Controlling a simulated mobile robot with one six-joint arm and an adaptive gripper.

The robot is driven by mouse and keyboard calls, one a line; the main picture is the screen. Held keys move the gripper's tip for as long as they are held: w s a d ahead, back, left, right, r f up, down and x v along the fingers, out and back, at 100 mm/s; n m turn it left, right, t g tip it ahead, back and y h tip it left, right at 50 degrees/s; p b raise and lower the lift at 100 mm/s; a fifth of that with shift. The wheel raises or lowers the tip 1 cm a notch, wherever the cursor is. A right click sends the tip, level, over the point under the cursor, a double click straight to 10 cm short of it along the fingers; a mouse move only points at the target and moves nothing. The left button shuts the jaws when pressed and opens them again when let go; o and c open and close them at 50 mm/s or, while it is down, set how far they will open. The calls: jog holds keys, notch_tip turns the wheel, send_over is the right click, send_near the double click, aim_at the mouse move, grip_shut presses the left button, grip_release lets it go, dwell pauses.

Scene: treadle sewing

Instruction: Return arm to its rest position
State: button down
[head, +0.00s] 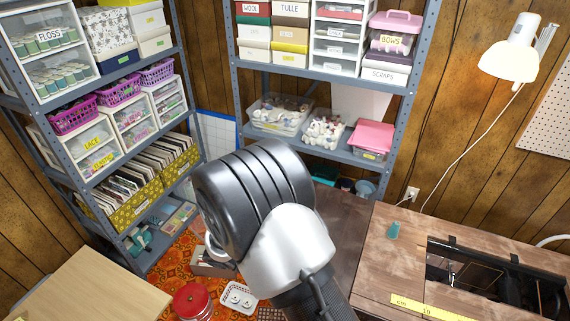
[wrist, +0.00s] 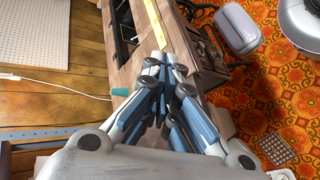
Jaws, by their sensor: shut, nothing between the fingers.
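My gripper (wrist: 165,95) shows in the wrist view with its blue-padded fingers together, shut and empty.
A yellow ruler strip (head: 425,307) lies along the table's front edge. A dark open machine well (head: 490,275) is set in the table. Shelves (head: 85,175) with boxes stand left and behind. A red tin (head: 193,301) and white basket (head: 238,297) are low at left. A lamp (head: 515,50) hangs upper right.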

jog(key=s+d+r+m+t+y, duration=0.1)
jog(key=s+d+r+y, duration=0.1)
jog(key=s+r+y, duration=0.2)
jog(key=s+d+r+t+y, duration=0.1)
jog(key=s+r+y, duration=0.3)
jog(key=r, duration=0.7)
jog(key=s+d+r+m+t+y, duration=0.1)
jog(key=s+d+r+t+y, duration=0.1)
jog(key=s+r, duration=0.3)
notch_tip(320, 180, up, 2)
jog(key=shift+s+d+r+m+t+y, duration=0.25)
jog(key=shift+d+m+t+y, duration=0.1)
jog(key=shift+t+y, duration=0.45)
jog(key=shift+d, duration=0.1)
